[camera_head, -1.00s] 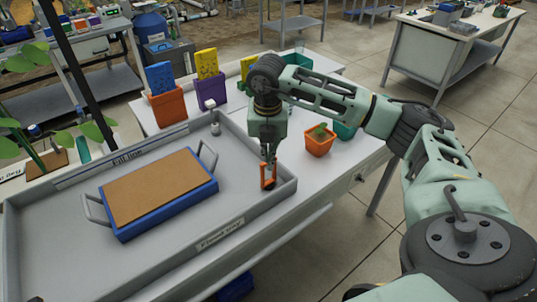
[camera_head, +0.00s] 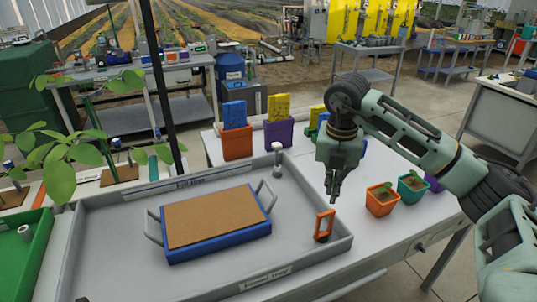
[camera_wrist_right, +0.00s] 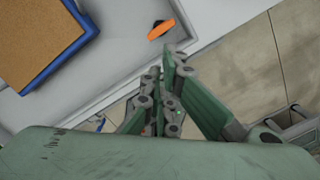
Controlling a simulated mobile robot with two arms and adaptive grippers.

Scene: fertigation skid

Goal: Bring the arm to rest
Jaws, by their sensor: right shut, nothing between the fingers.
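My right gripper (camera_head: 334,196) hangs fingers down above the right end of the grey tray, shut and empty. In the right wrist view its fingers (camera_wrist_right: 165,95) are together with nothing between them. A small orange-framed tool (camera_head: 324,226) stands in the tray's right corner, just below and left of the fingertips and apart from them. It also shows as an orange piece in the right wrist view (camera_wrist_right: 161,29). My left gripper is not in view.
The grey tray (camera_head: 110,262) holds a blue box with a brown top (camera_head: 216,216) and side handles. Orange (camera_head: 381,203) and teal (camera_head: 411,189) seedling pots stand right of the tray. Orange (camera_head: 236,141) and purple (camera_head: 279,133) holders stand behind. A dark post (camera_head: 160,85) rises at left.

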